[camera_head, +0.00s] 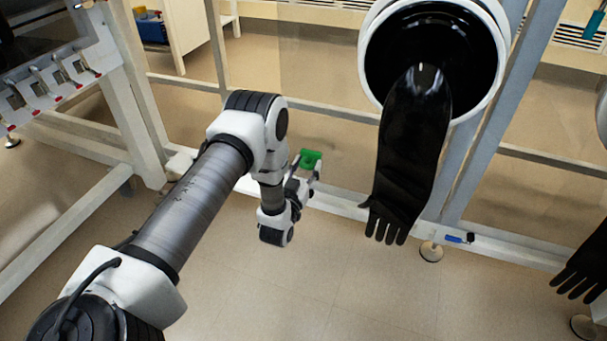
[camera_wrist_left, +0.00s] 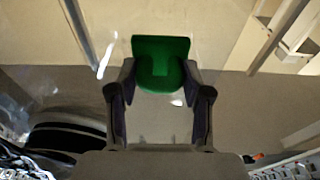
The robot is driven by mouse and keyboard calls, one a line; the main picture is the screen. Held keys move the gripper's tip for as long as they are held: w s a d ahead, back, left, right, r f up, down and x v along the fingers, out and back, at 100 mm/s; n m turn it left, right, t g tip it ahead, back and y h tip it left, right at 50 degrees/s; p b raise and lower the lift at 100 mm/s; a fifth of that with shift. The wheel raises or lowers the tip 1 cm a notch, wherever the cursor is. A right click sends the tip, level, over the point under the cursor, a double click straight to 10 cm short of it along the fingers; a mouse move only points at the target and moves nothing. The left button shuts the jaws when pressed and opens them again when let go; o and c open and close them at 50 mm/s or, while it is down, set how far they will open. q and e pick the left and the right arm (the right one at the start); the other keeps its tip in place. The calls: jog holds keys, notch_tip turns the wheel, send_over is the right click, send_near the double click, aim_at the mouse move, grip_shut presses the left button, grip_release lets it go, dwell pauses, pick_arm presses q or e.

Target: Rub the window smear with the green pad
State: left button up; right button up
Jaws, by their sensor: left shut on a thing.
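The green pad (camera_head: 311,159) is held at the tip of my left gripper (camera_head: 303,178), near the clear window panel between the frame bars. In the left wrist view the green pad (camera_wrist_left: 161,62) sits between the two dark fingers of the left gripper (camera_wrist_left: 160,85), which are shut on it. I cannot tell whether the pad touches the pane. No smear is distinct in the head view. Pale streaks (camera_wrist_left: 106,61) show in the left wrist view, but I cannot tell whether they are the smear or reflections. My right gripper is out of view.
A black glove (camera_head: 407,150) hangs from a round white-rimmed port (camera_head: 484,98) right of my left arm. Another black glove (camera_head: 588,262) is at the right edge. A grey frame bar (camera_head: 340,205) runs low across the front.

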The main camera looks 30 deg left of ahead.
pick_arm(q)
jog(key=shift+b+x, duration=0.3)
jog(key=shift+x, duration=0.65)
dwell(0.6)
jog(key=shift+f, duration=0.15)
